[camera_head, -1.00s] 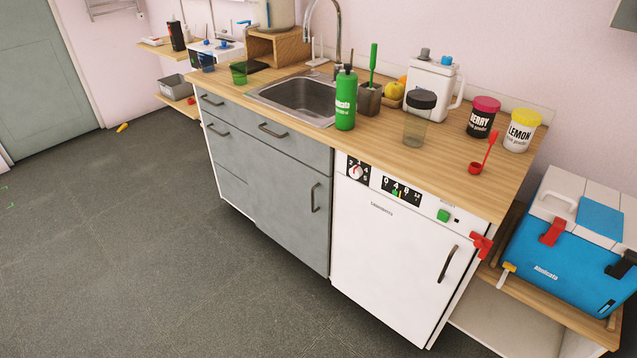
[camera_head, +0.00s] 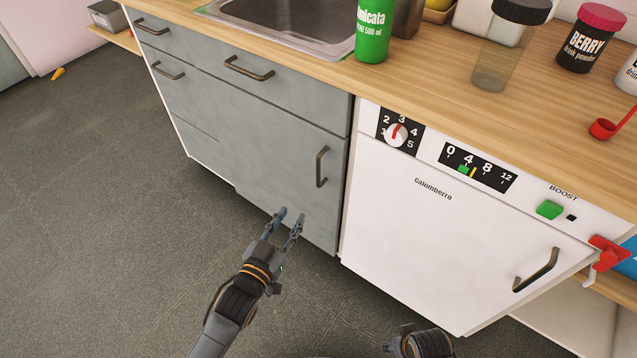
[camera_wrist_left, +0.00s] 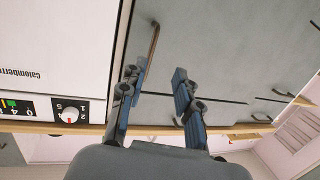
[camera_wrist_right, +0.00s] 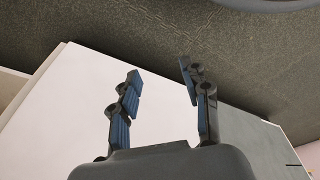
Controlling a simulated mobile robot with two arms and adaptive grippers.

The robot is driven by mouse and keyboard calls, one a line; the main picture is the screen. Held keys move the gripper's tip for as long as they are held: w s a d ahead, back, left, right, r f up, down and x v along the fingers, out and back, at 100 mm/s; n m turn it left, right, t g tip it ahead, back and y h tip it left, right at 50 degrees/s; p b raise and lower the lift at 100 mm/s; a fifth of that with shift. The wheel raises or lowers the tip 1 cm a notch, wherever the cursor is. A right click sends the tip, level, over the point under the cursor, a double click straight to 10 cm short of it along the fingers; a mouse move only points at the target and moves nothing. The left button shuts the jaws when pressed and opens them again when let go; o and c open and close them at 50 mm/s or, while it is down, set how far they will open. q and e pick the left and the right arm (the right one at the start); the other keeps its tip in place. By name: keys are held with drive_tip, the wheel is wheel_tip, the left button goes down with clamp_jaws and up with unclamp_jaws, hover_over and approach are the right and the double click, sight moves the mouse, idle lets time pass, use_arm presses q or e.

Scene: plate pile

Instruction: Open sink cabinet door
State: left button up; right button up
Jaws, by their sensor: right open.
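The grey sink cabinet door (camera_head: 280,165) is shut, below the sink, and its dark vertical handle (camera_head: 321,167) sits near its right edge. My left gripper (camera_head: 289,215) is open and empty in front of the lower part of this door, below and left of the handle. In the left wrist view the open fingers (camera_wrist_left: 155,85) point toward the grey front, with the handle (camera_wrist_left: 152,50) beyond the left finger, apart from it as far as I can tell. My right gripper (camera_wrist_right: 156,78) is open and empty; in the right wrist view it faces a white panel. Its fingers are outside the head view.
A white dishwasher (camera_head: 440,235) with its own handle (camera_head: 536,270) stands right of the door. A drawer handle (camera_head: 249,68) is above the door. A green bottle (camera_head: 373,30) stands on the wooden worktop (camera_head: 420,85).

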sight(317, 170)
use_arm(q)
drive_tip(key=shift+t+h, duration=0.5)
drive_tip(key=w+d+r+b, duration=0.1)
drive_tip(key=w+d, duration=0.1)
drive_tip(key=w, duration=0.2)
drive_tip(key=w+d+r, duration=0.1)
drive_tip(key=w+d, duration=0.1)
drive_tip(key=w, duration=0.2)
drive_tip(key=w+d+r+b, duration=0.1)
drive_tip(key=w+d, duration=0.1)
drive_tip(key=w, duration=0.2)
drive_tip(key=shift+w+d+r+b, duration=0.1)
drive_tip(key=shift+d+r+b, duration=0.15)
drive_tip(key=shift+r+b, duration=0.05)
drive_tip(key=shift+w+d, duration=0.15)
drive_tip(key=shift+w, duration=0.2)
use_arm(e)
wheel_tip(317, 170, up, 10)
drive_tip(key=w, duration=0.1)
drive_tip(key=shift+w+f+t, duration=0.15)
drive_tip(key=shift+w+t, duration=0.15)
drive_tip(key=shift+w, duration=0.05)
use_arm(q)
clamp_jaws()
